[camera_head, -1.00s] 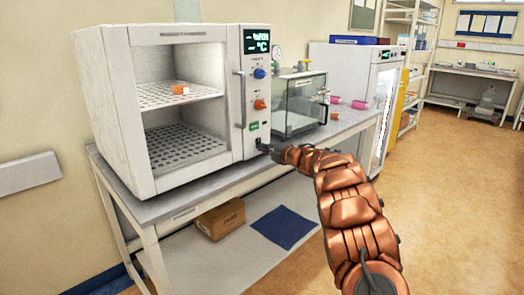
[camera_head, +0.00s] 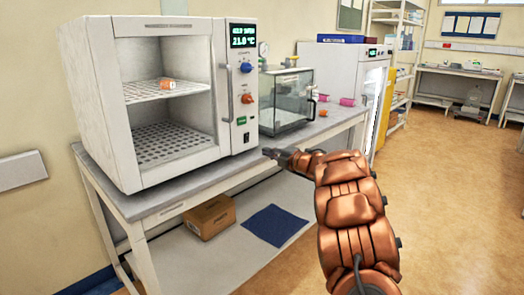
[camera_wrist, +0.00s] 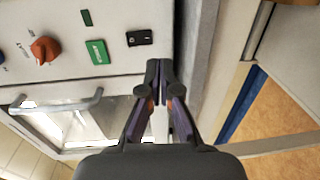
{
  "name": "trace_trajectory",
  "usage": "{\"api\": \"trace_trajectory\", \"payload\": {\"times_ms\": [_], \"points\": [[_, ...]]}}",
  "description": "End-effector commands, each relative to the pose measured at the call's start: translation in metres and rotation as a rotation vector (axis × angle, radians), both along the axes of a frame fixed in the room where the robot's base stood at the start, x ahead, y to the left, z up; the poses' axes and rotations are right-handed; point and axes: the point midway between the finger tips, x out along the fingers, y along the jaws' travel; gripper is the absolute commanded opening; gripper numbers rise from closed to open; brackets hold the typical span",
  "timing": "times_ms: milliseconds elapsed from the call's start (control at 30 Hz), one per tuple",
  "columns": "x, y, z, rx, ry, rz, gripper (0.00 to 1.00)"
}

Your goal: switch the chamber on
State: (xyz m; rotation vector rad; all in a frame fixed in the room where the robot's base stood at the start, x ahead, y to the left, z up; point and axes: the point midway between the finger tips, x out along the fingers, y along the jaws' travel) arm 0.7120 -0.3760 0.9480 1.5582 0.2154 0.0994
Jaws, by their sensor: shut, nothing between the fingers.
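The white chamber (camera_head: 95,110) stands on the bench with its inside in view. Its control panel has a lit display (camera_head: 243,36) that reads 21.0 °C, a blue knob (camera_head: 246,67) and an orange knob (camera_head: 248,98). Below them are a green plate (camera_head: 241,121) and a small black switch (camera_head: 246,137). The wrist view also shows the orange knob (camera_wrist: 45,49), the green plate (camera_wrist: 97,52) and the black switch (camera_wrist: 139,38). My gripper (camera_head: 268,153) is shut and empty, just right of the panel's lower end and apart from the switch.
A glass-sided box (camera_head: 285,97) stands on the bench right of the chamber. Small pink items (camera_head: 346,102) lie beyond it. A cardboard box (camera_head: 210,216) and a blue mat (camera_head: 275,225) are on the lower shelf. The floor at right is clear.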

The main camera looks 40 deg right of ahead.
Motion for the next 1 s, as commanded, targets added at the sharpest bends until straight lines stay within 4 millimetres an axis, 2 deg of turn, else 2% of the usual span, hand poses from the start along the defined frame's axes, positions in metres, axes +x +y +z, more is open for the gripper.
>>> {"api": "trace_trajectory", "payload": {"times_ms": [200, 400, 1000], "points": [[-0.034, -0.007, -0.004, -0.001, 0.001, -0.002, 0.00], [-0.049, -0.010, -0.006, 0.000, -0.001, 0.000, 0.00], [-0.052, -0.012, -0.006, -0.001, -0.001, -0.001, 0.00]]}}
